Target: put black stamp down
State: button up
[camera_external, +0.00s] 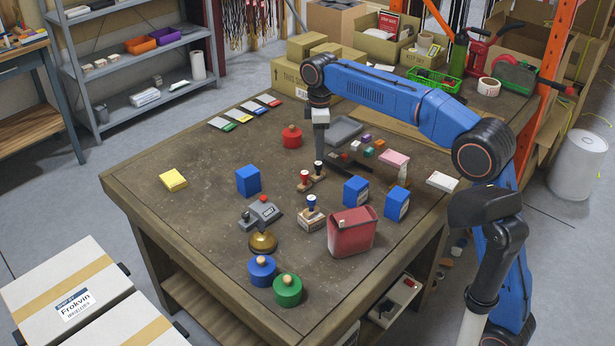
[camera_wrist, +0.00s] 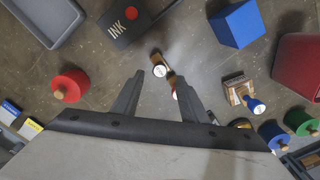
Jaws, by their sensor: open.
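The black stamp (camera_external: 318,167), with a black handle and wooden base, stands upright on the workbench (camera_external: 215,210). In the wrist view its round handle top (camera_wrist: 159,70) shows between and just beyond my fingertips. My gripper (camera_external: 319,152) points down above the black stamp, and in the wrist view its two fingers (camera_wrist: 162,76) are spread apart with nothing held. A red-handled stamp (camera_external: 304,177) stands close beside the black one. In the wrist view the red-handled stamp (camera_wrist: 175,92) is partly hidden by a finger. A blue-handled stamp (camera_external: 311,207) stands nearer the front.
Blue boxes (camera_external: 248,180), a red bin (camera_external: 351,233), a grey tray (camera_external: 343,130) and a red round container (camera_external: 291,137) stand around.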

aim_at(319, 163)
jog(key=shift+r, duration=2.35)
jog(key=s+d+f+m+t, duration=0.1)
jog(key=s+d+m, duration=0.2)
jog(key=d, duration=0.8)
jog(key=s+d+m, duration=0.3)
jog(key=d, duration=0.8)
jog(key=s+d+f+m+t, duration=0.1)
jog(key=s+d+m, duration=0.15)
jog(key=d, duration=0.85)
jog(key=s+d+f+m+t, duration=0.2)
jog(key=s+d+f+m, duration=0.7)
jog(key=s+d+f, duration=0.8)
jog(key=s, duration=0.3)
jog(key=shift+s+d+f+t, duration=0.25)
jog(key=shift+s+f+t, duration=0.05)
jog(key=shift+f+t, duration=0.1)
jog(key=shift+m, duration=0.25)
